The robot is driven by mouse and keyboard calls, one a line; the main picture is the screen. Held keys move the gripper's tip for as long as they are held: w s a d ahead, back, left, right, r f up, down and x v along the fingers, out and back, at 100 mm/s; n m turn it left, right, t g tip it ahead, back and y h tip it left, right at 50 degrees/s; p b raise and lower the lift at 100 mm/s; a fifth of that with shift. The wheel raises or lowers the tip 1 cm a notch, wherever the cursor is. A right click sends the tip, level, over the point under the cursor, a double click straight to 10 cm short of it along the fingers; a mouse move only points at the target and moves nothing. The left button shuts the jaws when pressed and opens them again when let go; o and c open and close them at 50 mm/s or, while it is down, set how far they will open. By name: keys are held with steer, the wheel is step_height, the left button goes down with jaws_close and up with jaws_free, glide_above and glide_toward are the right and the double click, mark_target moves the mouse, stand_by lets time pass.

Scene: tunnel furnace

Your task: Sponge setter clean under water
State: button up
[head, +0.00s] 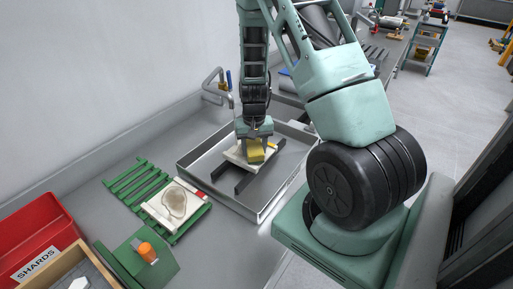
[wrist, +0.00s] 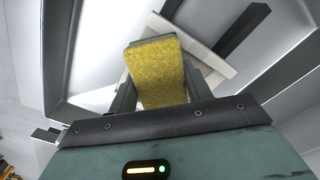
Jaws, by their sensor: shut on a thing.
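My gripper (head: 254,137) is shut on a yellow sponge (head: 255,152), low over the metal sink basin (head: 207,178). The sponge fills the space between the fingers in the wrist view (wrist: 160,72). A pale setter plate (head: 235,157) lies across dark bars in the basin, under the sponge. It also shows behind the sponge in the wrist view (wrist: 205,62). I cannot tell whether the sponge touches it, and most of its face is hidden. A second pale setter (head: 160,212) with a brownish stain and a red edge mark lies on a green slatted rack (head: 137,177).
A bent tap (head: 213,82) stands at the basin's back left; no water is clearly visible. A red bin marked SHARDS (head: 38,237), a wooden box (head: 62,262) and a green block with an orange knob (head: 147,251) stand at front left. Walls surround the basin.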

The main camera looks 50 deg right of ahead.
steer(key=shift+w, duration=0.55)
steer(key=shift+s+f+b, duration=0.1)
steer(key=shift+s+b, duration=0.25)
steer(key=shift+s, duration=0.95)
steer(key=shift+w+p, duration=0.45)
steer(key=shift+w, duration=0.9)
steer(key=shift+r+p, duration=2.3)
steer(key=shift+r, duration=0.85)
steer(key=shift+r+p, duration=1.25)
steer(key=shift+r, duration=0.3)
